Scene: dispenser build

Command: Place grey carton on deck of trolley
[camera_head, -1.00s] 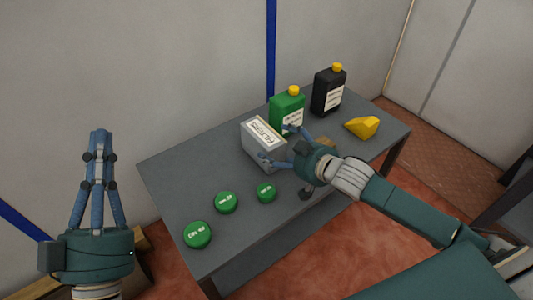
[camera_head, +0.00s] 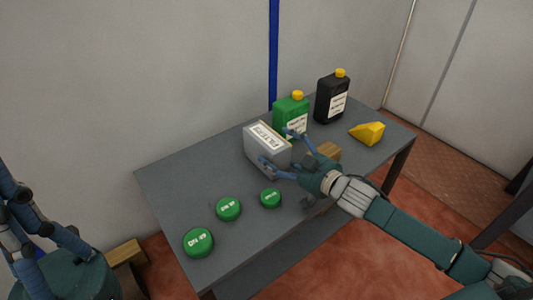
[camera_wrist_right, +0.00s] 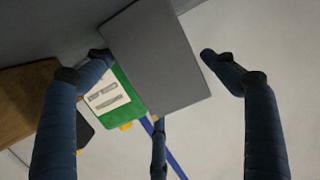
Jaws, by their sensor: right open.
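The grey carton (camera_head: 280,160) stands upright on the grey table, with a white label on top. My right gripper (camera_head: 279,147) is open, with its fingers spread around the carton's near side. In the right wrist view the carton (camera_wrist_right: 160,60) lies between the open fingers, and a gap shows beside the right finger. Whether any finger touches it I cannot tell. My left gripper (camera_head: 25,215) is at the left edge, partly cut off, away from the table. I cannot make out the trolley for sure.
On the table (camera_head: 180,180) a green jug (camera_head: 290,113) stands close behind the carton, and a black jug (camera_head: 331,98) farther back. A yellow wedge (camera_head: 367,133) and a wooden block (camera_head: 329,151) lie to the right. Several green discs (camera_head: 229,208) lie along the front left.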

